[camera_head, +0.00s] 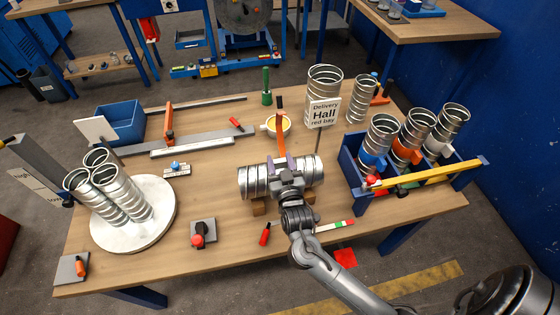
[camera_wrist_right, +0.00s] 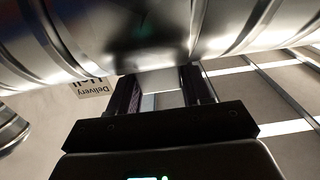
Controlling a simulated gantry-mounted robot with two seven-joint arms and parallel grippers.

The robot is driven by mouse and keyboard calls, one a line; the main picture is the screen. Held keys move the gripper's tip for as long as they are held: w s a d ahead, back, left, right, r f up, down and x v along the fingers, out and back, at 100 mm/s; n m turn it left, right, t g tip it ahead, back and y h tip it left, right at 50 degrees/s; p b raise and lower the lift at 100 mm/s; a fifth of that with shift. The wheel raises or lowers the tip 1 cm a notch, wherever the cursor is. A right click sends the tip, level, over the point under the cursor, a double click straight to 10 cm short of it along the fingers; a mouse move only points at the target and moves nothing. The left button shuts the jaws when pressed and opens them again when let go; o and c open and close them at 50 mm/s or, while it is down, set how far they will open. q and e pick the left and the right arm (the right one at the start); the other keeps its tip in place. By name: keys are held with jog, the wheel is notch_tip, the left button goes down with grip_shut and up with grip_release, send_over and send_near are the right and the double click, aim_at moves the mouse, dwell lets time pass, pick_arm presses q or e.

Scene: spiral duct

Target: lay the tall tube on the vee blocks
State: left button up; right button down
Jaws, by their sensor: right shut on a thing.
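A ribbed metal tube (camera_head: 253,181) lies on its side near the middle of the wooden table. It sits on or just above the brown vee blocks (camera_head: 258,207), which are mostly hidden under it; I cannot tell whether it touches them. My right gripper (camera_head: 287,180) is shut on the tube around its middle, reaching from the front. In the right wrist view the tube (camera_wrist_right: 80,35) spans the top, with the gripper fingers (camera_wrist_right: 165,92) against it. My left gripper is not in view.
Several tubes stand on a round white turntable (camera_head: 163,212) at left and in a blue rack (camera_head: 351,169) with a yellow bar at right.

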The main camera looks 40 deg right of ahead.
jog(key=shift+f, duration=0.4)
jog(key=shift+f+b, duration=0.4)
jog(key=shift+f, duration=0.05)
jog(key=shift+c, duration=2.1)
grip_release()
jog(key=shift+f, duration=0.15)
jog(key=shift+s+a, duration=0.2)
jog(key=shift+s, duration=0.05)
jog(key=p+v, duration=0.2)
jog(key=v, duration=0.8)
